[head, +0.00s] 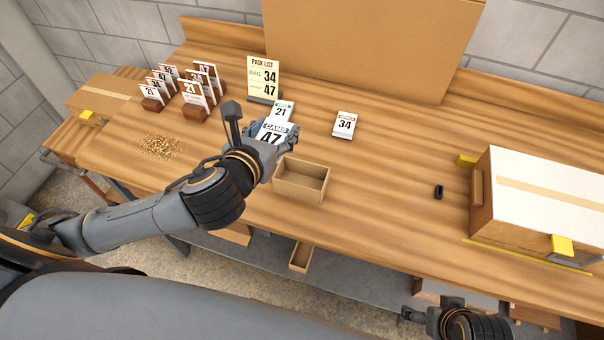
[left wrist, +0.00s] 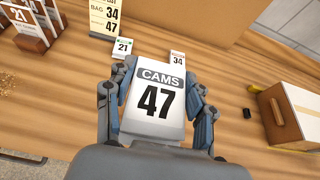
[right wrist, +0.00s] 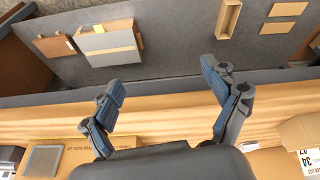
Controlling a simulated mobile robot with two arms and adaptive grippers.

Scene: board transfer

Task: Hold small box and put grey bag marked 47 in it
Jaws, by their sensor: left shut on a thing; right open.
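My left gripper (head: 284,142) is shut on the grey bag marked 47 (head: 271,134), which carries a "CAMS" label. In the left wrist view the bag (left wrist: 155,100) sits between both fingers, its number facing the camera. The small box (head: 301,182) is open-topped, brown and looks empty. It stands on the bench just in front and to the right of the held bag. My right gripper (right wrist: 163,82) is open and empty in the right wrist view, away from the small box. In the head view it is low at the right, beyond the bench's front edge.
A bag marked 21 (head: 283,109) and one marked 34 (head: 345,124) lie on the bench. The pack list (head: 264,77) stands behind them, showing 34 and 47. Racks of numbered cards (head: 196,108) stand left. A large box (head: 535,205) stands right, with a small black object (head: 438,192) nearby.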

